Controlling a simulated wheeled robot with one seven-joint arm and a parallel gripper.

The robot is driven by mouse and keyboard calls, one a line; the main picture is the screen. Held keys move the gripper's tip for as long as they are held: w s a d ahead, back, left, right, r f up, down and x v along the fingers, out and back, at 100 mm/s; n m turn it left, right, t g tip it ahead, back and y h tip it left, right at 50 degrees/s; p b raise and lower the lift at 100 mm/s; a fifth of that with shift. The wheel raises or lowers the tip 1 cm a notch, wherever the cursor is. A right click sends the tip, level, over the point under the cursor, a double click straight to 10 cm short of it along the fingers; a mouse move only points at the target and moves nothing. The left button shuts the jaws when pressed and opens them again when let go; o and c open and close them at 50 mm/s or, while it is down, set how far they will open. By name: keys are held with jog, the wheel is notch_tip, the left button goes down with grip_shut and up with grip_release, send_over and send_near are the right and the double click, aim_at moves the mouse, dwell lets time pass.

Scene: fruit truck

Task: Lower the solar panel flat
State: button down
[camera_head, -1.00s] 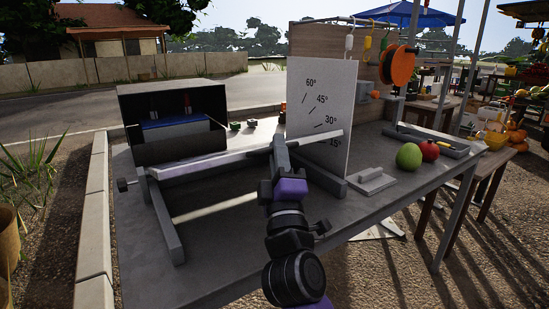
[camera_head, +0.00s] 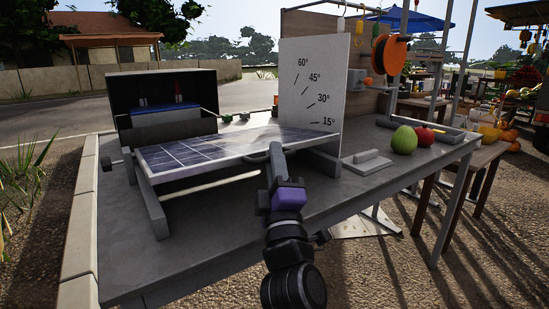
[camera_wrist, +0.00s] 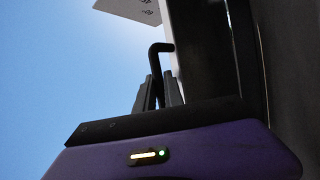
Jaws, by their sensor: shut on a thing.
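The solar panel (camera_head: 215,147) shows its blue gridded face in the head view. It lies nearly flat, tilted slightly, on a grey frame (camera_head: 152,205) on the table. My gripper (camera_head: 276,153) is at the panel's front edge, right of its middle, shut on a dark bent handle. In the wrist view the handle (camera_wrist: 161,47) rises from between my gripper's fingers (camera_wrist: 157,92). The white angle board (camera_head: 313,85), marked 15° to 60°, stands upright behind the panel's right end. The panel's edge is near or below the 15° mark. My fingers partly hide the handle in the head view.
An open dark box (camera_head: 168,103) stands behind the panel at left. A grey block with a grip (camera_head: 367,160), a green fruit (camera_head: 404,140) and a red fruit (camera_head: 424,137) are on the table (camera_head: 345,195) at right. The table's front left is clear.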

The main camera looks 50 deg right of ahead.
jog(key=shift+f, duration=0.1)
jog(key=c, duration=1.7)
grip_release()
jog(key=b+v, duration=0.2)
jog(key=v, duration=0.5)
jog(key=shift+a+f, duration=0.1)
jog(key=shift+s+a+f, duration=0.1)
jog(key=shift+s+a, duration=0.1)
